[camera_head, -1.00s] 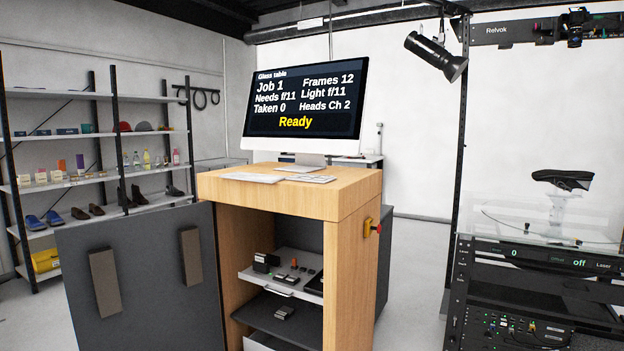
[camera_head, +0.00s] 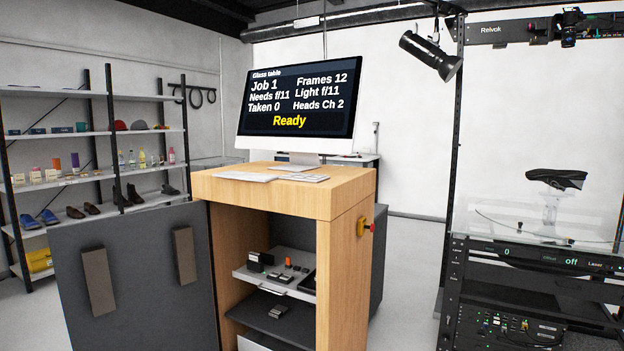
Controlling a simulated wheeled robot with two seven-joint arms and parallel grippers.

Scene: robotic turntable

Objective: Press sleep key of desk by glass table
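A wooden desk (camera_head: 346,207) stands in the middle of the view with a monitor (camera_head: 299,144) on top. The screen reads "Glass table", "Job 1", "Frames 12", "Taken 0" and "Ready". Flat pale items lie before the monitor: one on the left (camera_head: 244,176) and one that looks like a keyboard (camera_head: 302,178). Single keys are too small to tell, so I cannot pick out a sleep key. Neither of my grippers is in view.
The desk's open front has shelves (camera_head: 268,319) with small devices. A grey door panel (camera_head: 135,285) stands at the left. Storage shelves (camera_head: 95,133) line the back left. Floor shows between desk and glass table.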

